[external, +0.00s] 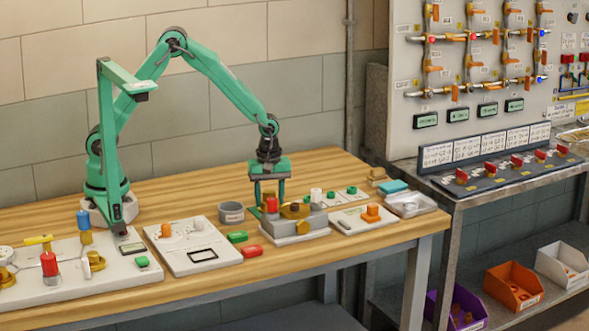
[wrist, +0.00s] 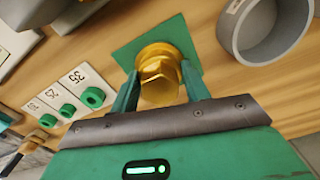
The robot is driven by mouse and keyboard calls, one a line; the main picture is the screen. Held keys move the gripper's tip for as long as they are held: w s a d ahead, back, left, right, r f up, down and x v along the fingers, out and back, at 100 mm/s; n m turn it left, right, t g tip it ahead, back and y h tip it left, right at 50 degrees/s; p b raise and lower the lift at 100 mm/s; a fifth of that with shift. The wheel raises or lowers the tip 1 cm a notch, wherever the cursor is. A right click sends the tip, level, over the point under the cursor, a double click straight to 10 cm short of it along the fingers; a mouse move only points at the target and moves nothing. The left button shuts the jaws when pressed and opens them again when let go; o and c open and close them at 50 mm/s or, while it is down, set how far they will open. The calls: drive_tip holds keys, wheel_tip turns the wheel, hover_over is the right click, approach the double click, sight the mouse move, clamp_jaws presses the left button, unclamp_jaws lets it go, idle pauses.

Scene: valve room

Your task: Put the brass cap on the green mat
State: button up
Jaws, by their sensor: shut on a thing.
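The brass cap (wrist: 158,72) is golden with a hexagonal top and a round flange. It sits between the two green fingers of my gripper (wrist: 160,92), which is shut on it. The green mat (wrist: 126,55) is a flat square on the wooden table, and in the wrist view the cap lies over its middle part. I cannot tell whether the cap touches the mat. In the external view my gripper (external: 268,196) points down behind a grey block with red and brass parts. That block hides the cap and most of the mat there.
A grey cup (external: 231,212) stands close by; it also shows in the wrist view (wrist: 236,40). The grey fixture block (external: 293,228) is in front of my gripper. Small green rings (wrist: 95,97) with number cards lie on the other side. Green and red blocks lie near the table's front.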

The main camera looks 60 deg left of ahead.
idle(0.4)
drive_tip(key=o, duration=1.2)
drive_tip(key=shift+r, duration=0.1)
drive_tip(key=shift+r, duration=3.9)
